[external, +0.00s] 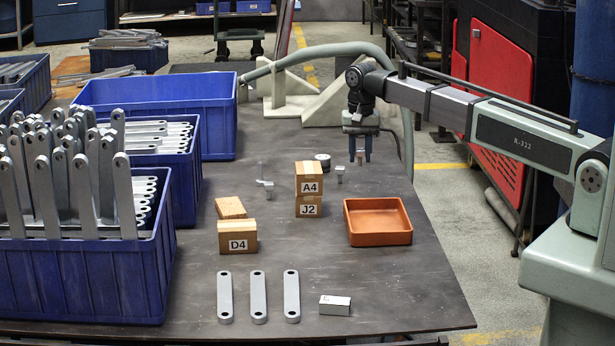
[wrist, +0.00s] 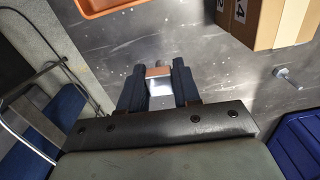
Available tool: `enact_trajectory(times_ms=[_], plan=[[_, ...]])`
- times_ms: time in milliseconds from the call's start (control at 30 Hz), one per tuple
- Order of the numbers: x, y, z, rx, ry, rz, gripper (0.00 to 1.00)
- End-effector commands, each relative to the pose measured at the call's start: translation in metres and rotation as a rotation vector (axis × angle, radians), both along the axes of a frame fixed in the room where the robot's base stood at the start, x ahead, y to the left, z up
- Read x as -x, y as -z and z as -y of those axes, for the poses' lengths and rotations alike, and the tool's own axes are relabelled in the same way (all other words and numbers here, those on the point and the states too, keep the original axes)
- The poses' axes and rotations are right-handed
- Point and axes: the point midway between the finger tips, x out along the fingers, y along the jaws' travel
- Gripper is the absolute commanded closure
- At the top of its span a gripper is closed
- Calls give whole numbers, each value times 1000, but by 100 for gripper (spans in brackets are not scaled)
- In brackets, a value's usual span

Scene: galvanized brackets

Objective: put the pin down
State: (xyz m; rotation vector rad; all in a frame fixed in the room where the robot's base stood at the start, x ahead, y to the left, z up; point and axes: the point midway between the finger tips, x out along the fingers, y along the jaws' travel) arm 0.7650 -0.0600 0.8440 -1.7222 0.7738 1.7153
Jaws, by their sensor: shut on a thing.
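My gripper (external: 360,150) hangs fingers-down above the far right part of the dark table, behind the orange tray. It is shut on a small piece, the pin (external: 360,158), whose copper-brown end shows below the fingers. In the wrist view the pin (wrist: 159,80) sits between the two dark fingers, with a pale silvery face and a copper-brown edge. The pin looks clear of the table; the exact gap is hard to tell.
An orange tray (external: 378,238) stands at the right, empty. Wooden blocks stacked as A4 (external: 309,187) over J2 (external: 308,208) are left of it; block D4 (external: 238,242) is further left. Blue crates (external: 85,280) of brackets fill the left. Bare table lies around the tray.

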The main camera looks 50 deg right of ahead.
Motion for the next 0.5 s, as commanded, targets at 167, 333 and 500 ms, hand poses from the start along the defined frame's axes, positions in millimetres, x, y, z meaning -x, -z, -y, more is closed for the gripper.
enact_trajectory(times_ms=[167, 333, 500], plan=[[26, -3, -64, 0, -89, 8, 100], [68, -5, -109, 1, -157, 12, 100], [112, -6, -120, 2, -150, 8, 100]])
